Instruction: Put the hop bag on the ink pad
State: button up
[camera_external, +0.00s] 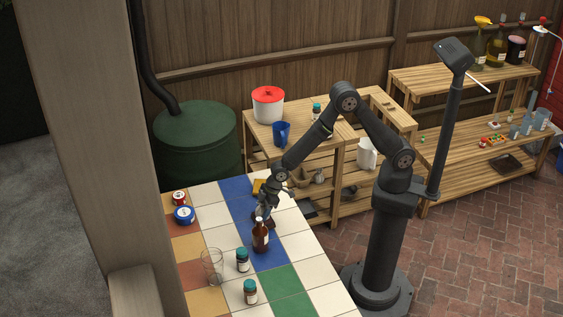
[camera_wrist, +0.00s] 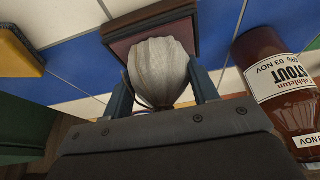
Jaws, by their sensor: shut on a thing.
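The hop bag (camera_wrist: 160,68) is a small pale cloth bag, held between the two fingers of my gripper (camera_wrist: 161,82) in the wrist view. The ink pad (camera_wrist: 150,17), a dark brown frame around a dull reddish pad, lies on the tiles directly behind the bag in that view. The bag covers part of the pad; I cannot tell whether it touches it. In the external view my gripper (camera_external: 262,208) is low over the blue tiles, just behind the brown bottle, and the bag is too small to make out clearly.
The brown stout bottle (camera_wrist: 278,85) stands close to the right of the pad; it also shows in the external view (camera_external: 261,237). A yellow block (camera_wrist: 18,50) lies to the left. Small jars (camera_external: 242,260), a clear glass (camera_external: 212,266) and tins (camera_external: 184,214) stand farther off.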

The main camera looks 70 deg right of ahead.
jog(key=o, duration=1)
jog(key=shift+f, duration=0.1)
jog(key=v, duration=1.2)
jog(key=shift+r, duration=0.2)
jog(key=shift+f, duration=0.1)
jog(key=x, duration=1.2)
jog(key=shift+f, duration=0.15)
jog(key=shift+r, duration=0.2)
